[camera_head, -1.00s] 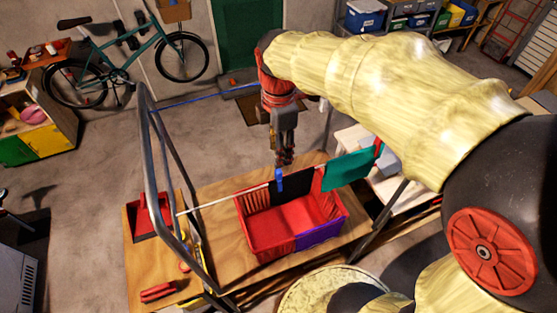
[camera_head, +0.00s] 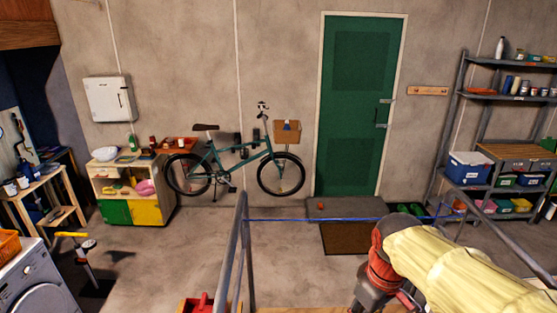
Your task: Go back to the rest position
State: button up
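My arm (camera_head: 455,275), in a pale yellow cover with a red joint near its end, shows at the bottom right of the head view. Its end reaches the lower edge of the picture, and my gripper is cut off below, so its fingers are hidden. A metal rack frame (camera_head: 232,255) with a blue line (camera_head: 310,219) strung across stands in front of me, left of the arm. Part of a red object (camera_head: 195,304) and a strip of wooden tabletop show at the bottom edge.
A green bicycle (camera_head: 215,165) leans by the back wall, beside a low cabinet (camera_head: 118,190). A green door (camera_head: 355,110) with a mat (camera_head: 350,238) is behind. Shelves (camera_head: 480,150) stand at right, a washing machine (camera_head: 38,285) at lower left. The middle floor is clear.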

jog(key=s+f+m+t+b, duration=0.2)
jog(key=s+f+b, duration=0.3)
jog(key=f+b, duration=0.4)
jog(key=s+f+m+t+b, duration=0.2)
jog(key=s+f+m+b, duration=0.2)
jog(key=f+b, duration=0.5)
jog(key=shift+s+f+b, duration=0.4)
jog(key=shift+s+b, duration=0.25)
jog(key=shift+b, duration=1.1)
